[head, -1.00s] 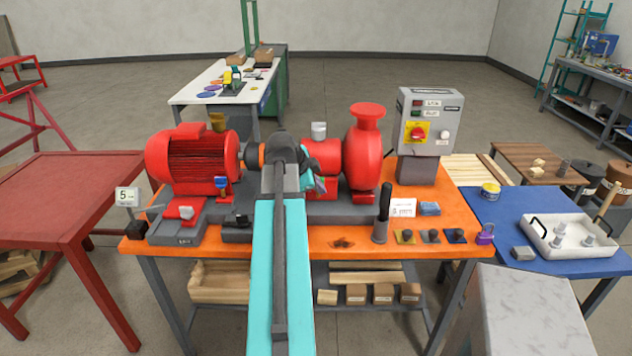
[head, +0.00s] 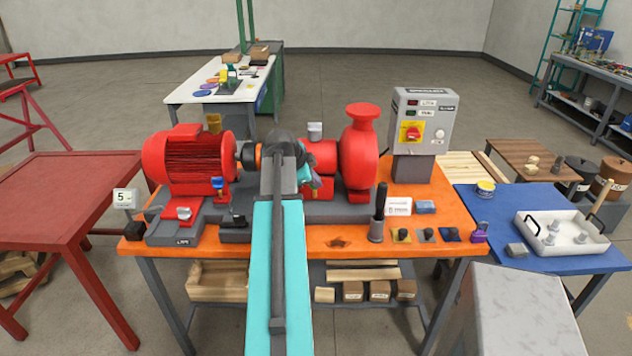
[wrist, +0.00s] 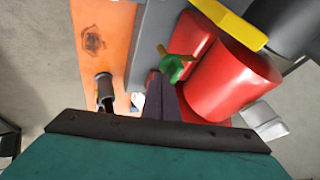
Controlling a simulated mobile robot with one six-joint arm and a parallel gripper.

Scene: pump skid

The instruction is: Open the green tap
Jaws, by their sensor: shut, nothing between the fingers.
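In the head view my arm covers most of this spot, in front of the red pump (head: 358,150), and I cannot make out the tap clearly there.
The pump and red motor (head: 190,158) stand on the orange bench (head: 290,240). A black upright handle (head: 378,215) stands at its front edge. A grey control box (head: 423,120) is at the back right. A red table (head: 60,200) is left, a blue table (head: 490,210) right.

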